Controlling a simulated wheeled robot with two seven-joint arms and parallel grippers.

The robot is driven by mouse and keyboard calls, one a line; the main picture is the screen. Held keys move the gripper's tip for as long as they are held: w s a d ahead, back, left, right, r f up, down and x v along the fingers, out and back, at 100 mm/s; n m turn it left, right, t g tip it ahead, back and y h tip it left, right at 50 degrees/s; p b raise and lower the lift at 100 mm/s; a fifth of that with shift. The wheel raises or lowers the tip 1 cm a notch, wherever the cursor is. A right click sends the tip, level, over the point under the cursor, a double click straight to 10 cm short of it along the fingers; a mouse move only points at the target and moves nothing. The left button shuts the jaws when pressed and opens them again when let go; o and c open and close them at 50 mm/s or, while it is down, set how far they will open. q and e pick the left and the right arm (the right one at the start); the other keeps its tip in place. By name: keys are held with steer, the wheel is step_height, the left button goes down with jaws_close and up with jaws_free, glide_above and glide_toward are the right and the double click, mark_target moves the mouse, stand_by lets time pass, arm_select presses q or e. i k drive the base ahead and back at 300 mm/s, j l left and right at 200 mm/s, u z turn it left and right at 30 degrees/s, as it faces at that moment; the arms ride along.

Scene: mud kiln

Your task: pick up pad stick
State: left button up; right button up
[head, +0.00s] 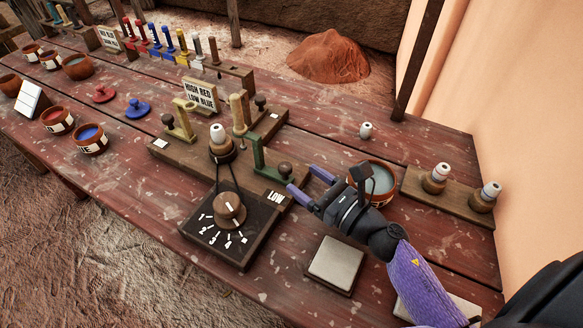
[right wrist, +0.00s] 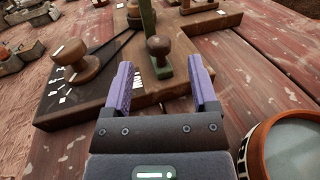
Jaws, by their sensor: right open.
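My right gripper (head: 301,179) is open and empty, its two purple fingers pointing at a dark brown round knob (head: 284,169) on a green base with a green upright post (head: 257,151). In the right wrist view, that knob (right wrist: 159,45) stands just beyond and between the open fingertips (right wrist: 160,68), apart from them. A tan wooden stick (head: 238,113) stands upright on the wooden board behind; I cannot tell whether it or the green piece is the pad stick. My left gripper is not in view.
A dial box (head: 229,220) lies left of my gripper. A bowl of grey liquid (head: 381,174) stands close to its right, also in the right wrist view (right wrist: 296,150). A pale square pad (head: 336,259) lies in front. A sign (head: 200,95) stands behind.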

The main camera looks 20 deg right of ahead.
mark_target(239, 129)
steer(key=k+j, duration=0.7)
steer(key=k, duration=0.2)
